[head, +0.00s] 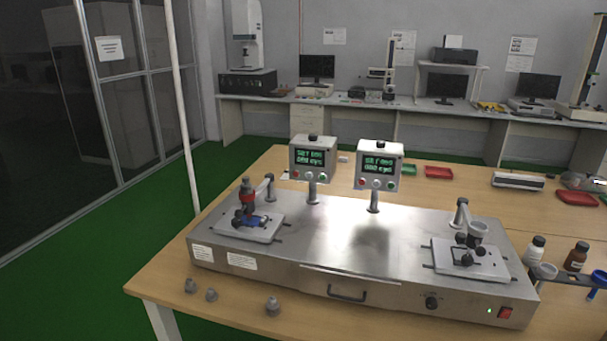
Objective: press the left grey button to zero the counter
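Two counter boxes stand on posts at the back of a steel test machine (330,235). The left counter (313,143) has a green-lit display with two lines of text, too small to read surely. Below its display is a row of small buttons: a red one on the left, a pale grey one (310,177) in the middle and a green one on the right. The right counter (379,150) has a similar display, with its own pale grey middle button (376,184). Neither of my grippers is in view.
The machine stands on a wooden table (163,284). A clamp fixture (249,228) sits at its left and another (470,258) at its right. Small grey parts (272,307) lie along the front. Bottles (576,256) stand at the right. Space before both counters looks clear.

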